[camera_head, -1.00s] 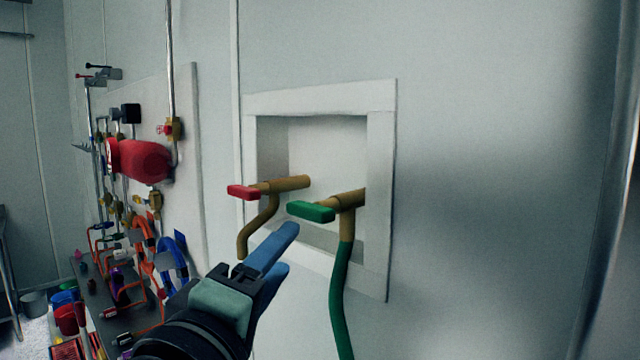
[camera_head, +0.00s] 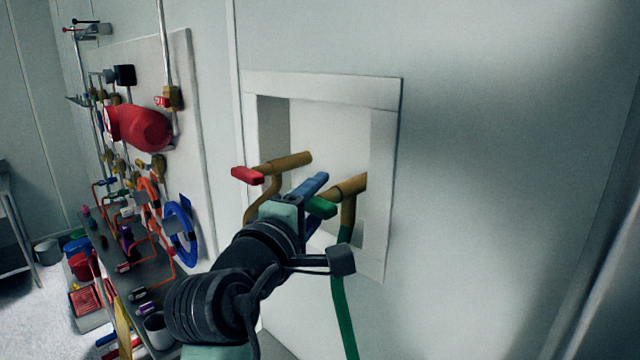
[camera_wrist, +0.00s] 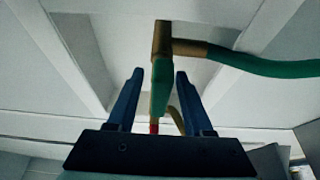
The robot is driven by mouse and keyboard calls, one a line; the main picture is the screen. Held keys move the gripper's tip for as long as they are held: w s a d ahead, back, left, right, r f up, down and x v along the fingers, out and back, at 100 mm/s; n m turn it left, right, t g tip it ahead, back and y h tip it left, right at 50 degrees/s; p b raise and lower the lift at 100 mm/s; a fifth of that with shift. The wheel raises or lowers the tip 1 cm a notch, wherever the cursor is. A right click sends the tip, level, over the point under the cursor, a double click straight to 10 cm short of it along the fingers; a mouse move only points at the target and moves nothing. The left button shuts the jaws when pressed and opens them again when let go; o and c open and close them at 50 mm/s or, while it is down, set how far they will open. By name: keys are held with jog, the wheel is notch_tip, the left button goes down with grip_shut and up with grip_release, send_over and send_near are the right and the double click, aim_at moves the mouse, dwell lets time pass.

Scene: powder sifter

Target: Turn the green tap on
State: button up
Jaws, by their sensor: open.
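The green tap's handle (camera_head: 321,207) sits on a brass pipe in a white wall recess, with a green hose (camera_head: 345,310) hanging below it. My gripper (camera_head: 315,188) is at the green handle and partly hides it in the head view. In the wrist view the green handle (camera_wrist: 160,88) lies between the two blue fingers of my open gripper (camera_wrist: 160,95), with a gap on both sides. The red tap's handle (camera_head: 248,175) is just left of my gripper, on its own brass pipe.
The white recess frame (camera_head: 385,180) surrounds both taps. At the left a wall panel (camera_head: 180,110) carries pipes, valves and a red cylinder (camera_head: 145,128). A dark shelf (camera_head: 130,255) with small items is below it. The wall at the right is bare.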

jog(key=shift+w+d, duration=0.25)
jog(key=shift+w, duration=0.25)
grip_shut()
